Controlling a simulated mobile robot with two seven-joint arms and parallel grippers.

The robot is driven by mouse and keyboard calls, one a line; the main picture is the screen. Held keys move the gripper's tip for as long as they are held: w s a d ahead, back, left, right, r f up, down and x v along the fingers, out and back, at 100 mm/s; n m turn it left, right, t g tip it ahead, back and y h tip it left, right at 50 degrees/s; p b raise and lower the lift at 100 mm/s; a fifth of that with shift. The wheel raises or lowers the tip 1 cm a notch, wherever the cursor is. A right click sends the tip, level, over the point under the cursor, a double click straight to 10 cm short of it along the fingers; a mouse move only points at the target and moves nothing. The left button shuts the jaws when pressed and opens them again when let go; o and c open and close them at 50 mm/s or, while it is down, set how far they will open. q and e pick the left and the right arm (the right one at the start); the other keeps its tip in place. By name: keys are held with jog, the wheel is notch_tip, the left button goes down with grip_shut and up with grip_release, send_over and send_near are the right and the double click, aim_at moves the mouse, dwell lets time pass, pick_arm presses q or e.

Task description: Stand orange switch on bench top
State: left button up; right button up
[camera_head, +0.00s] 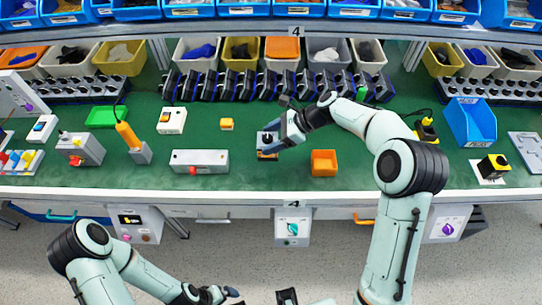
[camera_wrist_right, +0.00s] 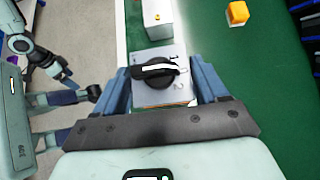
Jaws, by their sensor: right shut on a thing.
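The orange switch (camera_head: 268,155) is at the middle of the bench top (camera_head: 245,178), upright, with an orange lower part, a grey top plate and a black rotary knob. My right gripper (camera_head: 272,141) is shut on it from above. In the right wrist view the switch (camera_wrist_right: 167,97) sits between the two blue fingers, its black knob with a white mark facing the camera. I cannot tell whether its base touches the green surface. My left gripper (camera_head: 232,292) is low in front of the bench, away from the switch; its fingers are too small to read.
A row of black devices (camera_head: 240,86) lines the back. Green surface is clear around the switch.

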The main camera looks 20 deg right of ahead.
notch_tip(320, 180, down, 8)
jog(key=shift+w+f+b, duration=0.1)
jog(key=shift+f+b, duration=0.1)
jog(key=shift+b, duration=0.15)
jog(key=o, duration=1.1)
jog(key=shift+c, duration=0.2)
jog(key=shift+r, duration=0.1)
jog(key=v, duration=1.2)
jog(key=shift+p, duration=0.3)
